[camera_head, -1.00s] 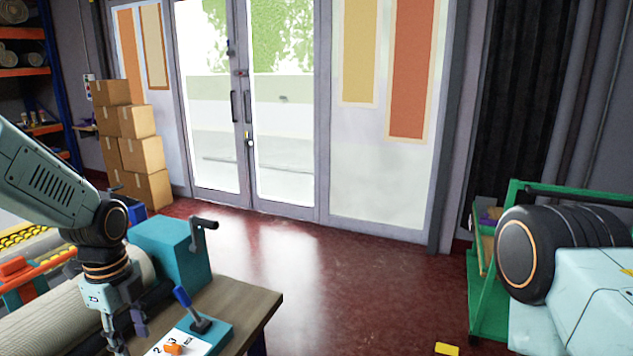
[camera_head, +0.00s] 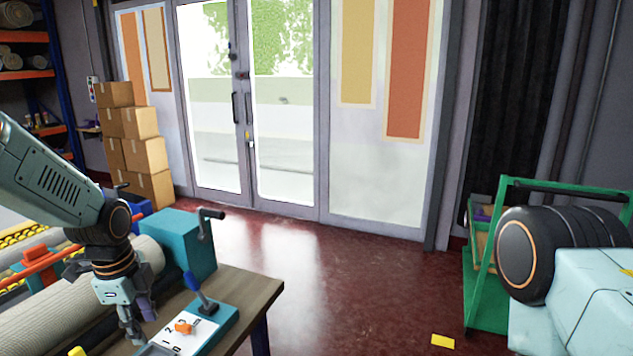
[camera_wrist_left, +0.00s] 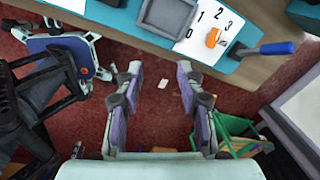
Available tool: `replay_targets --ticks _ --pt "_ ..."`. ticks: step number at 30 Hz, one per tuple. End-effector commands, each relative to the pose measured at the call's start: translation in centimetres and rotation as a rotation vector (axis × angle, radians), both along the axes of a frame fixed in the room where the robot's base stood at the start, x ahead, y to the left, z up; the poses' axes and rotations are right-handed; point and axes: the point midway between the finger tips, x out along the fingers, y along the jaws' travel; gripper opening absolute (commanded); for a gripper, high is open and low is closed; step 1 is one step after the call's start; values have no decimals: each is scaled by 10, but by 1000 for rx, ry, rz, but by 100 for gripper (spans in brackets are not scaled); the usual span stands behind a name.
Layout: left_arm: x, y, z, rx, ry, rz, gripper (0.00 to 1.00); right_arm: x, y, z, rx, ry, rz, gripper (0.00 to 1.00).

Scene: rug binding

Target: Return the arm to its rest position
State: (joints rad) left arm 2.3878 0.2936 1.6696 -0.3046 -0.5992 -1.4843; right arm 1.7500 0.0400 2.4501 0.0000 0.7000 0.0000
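My left arm comes in from the left in the head view and bends down at the wrist. Its gripper (camera_head: 138,335) hangs over the near part of the wooden bench (camera_head: 252,290), left of the numbered panel (camera_head: 205,325). In the left wrist view the two fingers of this gripper (camera_wrist_left: 156,78) are spread apart with nothing between them; red floor shows through the gap. The panel (camera_wrist_left: 212,40) with its orange pointer (camera_wrist_left: 212,38) and blue-handled lever (camera_wrist_left: 265,48) lies beyond the fingertips. My right arm link shows at the right edge; its gripper is out of sight.
A rolled beige rug (camera_head: 50,315) lies left of the teal crank box (camera_head: 180,245). A grey tray (camera_wrist_left: 168,14) sits beside the panel. Stacked cartons (camera_head: 140,155) stand by the glass doors (camera_head: 245,110). A green cart (camera_head: 480,300) is at right.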

Motion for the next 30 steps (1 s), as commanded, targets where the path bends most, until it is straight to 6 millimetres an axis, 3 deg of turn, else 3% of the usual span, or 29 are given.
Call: replay_targets --ticks 7,11,14,17,24,30 --pt "13 -20 -13 -111 -135 338 38 0 0 -1 0 0 0 40" --pt "4 -38 -46 -212 -188 605 38 0 0 -7 0 0 0 40" --pt "-17 -52 -84 -286 -200 830 38 0 0 -15 0 0 0 40" --pt "-51 -66 -129 -350 -188 1050 38 0 0 -25 0 0 0 40" --pt "-168 -81 -226 -368 -118 1481 38 0 0 -53 0 0 0 40" --pt "-275 -84 -278 -227 -8 1569 38 0 0 -74 0 0 0 40"
